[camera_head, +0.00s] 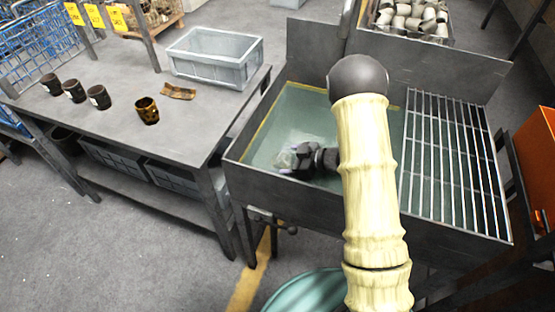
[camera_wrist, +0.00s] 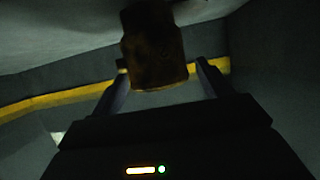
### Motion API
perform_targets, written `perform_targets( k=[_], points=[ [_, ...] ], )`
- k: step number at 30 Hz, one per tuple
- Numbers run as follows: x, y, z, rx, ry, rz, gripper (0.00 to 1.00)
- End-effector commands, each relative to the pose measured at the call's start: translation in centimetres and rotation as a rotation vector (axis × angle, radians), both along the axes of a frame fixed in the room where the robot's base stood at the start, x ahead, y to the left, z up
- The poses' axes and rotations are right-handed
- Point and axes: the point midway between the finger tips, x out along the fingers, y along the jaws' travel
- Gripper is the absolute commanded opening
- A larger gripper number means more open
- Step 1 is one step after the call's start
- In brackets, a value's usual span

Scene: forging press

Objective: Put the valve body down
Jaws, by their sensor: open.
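A dark brown, blocky part, which looks like the valve body (camera_wrist: 153,45), hangs into the top middle of the dim wrist view. Its lower end lies between the fingertips of my gripper (camera_wrist: 162,68). The fingers are spread, with a gap visible on each side of the part. In the head view my gripper (camera_head: 297,158) is down inside the left, open half of the green tank (camera_head: 325,203). A pale, blurred patch shows at the fingertips there, and I cannot make out the part in that view.
A bar grate (camera_head: 455,165) covers the tank's right half. A table (camera_head: 180,135) on the left holds several dark cups, a yellow-brown cup (camera_head: 147,110), a brown bracket (camera_head: 179,91) and a grey bin (camera_head: 213,80). An orange box (camera_head: 537,165) stands at right.

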Motion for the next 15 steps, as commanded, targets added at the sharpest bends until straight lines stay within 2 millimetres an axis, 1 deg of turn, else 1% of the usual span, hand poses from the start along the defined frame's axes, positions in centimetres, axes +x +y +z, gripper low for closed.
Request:
perform_targets(
  k=[1,3,7,10,15],
  points=[
    [-0.2,-0.9,0.5,0.000,-0.001,-0.005,0.78],
    [-0.6,-2.0,0.9,0.000,0.000,-0.004,0.78],
    [-1.2,-3.7,1.7,0.000,-0.001,-0.004,0.78],
    [-1.5,-4.4,2.0,0.000,0.000,-0.002,0.78],
    [-1.7,-4.6,2.0,0.000,0.000,0.000,0.78]
  ],
)
